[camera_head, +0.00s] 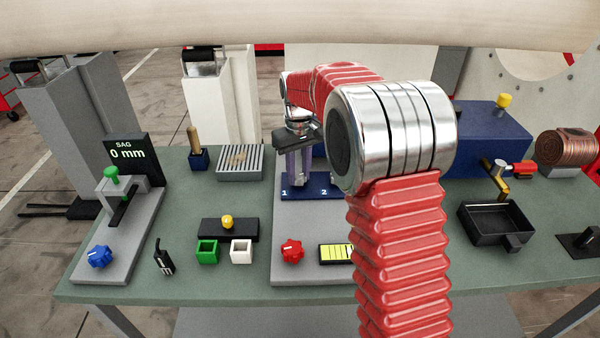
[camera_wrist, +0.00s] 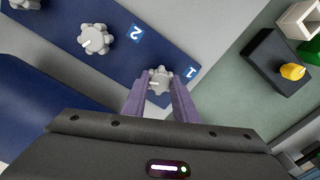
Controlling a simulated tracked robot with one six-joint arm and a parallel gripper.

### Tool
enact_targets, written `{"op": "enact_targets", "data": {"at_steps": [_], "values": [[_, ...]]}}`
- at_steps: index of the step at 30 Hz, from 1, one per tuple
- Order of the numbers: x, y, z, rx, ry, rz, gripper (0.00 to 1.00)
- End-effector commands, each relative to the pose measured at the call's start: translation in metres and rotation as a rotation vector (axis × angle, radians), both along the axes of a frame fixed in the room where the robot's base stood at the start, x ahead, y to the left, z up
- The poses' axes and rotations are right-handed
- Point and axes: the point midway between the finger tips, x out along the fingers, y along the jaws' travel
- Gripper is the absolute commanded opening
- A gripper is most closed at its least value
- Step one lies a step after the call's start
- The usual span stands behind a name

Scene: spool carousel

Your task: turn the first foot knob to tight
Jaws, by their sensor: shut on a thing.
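The first foot knob (camera_wrist: 160,78), a small light-grey lobed knob, sits on a dark blue plate (camera_wrist: 120,60) beside the white label 1 in the wrist view. My gripper (camera_wrist: 158,92) points down at it, its two purple fingers shut on the knob from both sides. A second grey knob (camera_wrist: 95,40) with a white pointer line stands beside the label 2, apart from my fingers. The first knob's exact pointer angle is hard to read.
A red knob (camera_head: 291,251) and a yellow-barred display (camera_head: 336,254) are on the grey base in front. A display reading SAG 0 mm (camera_head: 130,155) is at left, a dark blue block (camera_head: 490,140) at right.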

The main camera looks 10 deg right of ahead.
Motion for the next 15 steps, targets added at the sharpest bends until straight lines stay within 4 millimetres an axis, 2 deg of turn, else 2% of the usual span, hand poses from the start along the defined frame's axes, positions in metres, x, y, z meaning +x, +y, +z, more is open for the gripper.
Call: {"op": "enact_targets", "data": {"at_steps": [15], "values": [[0.0009,-0.0001,0.0007,0.000,-0.003,-0.488,0.04]]}}
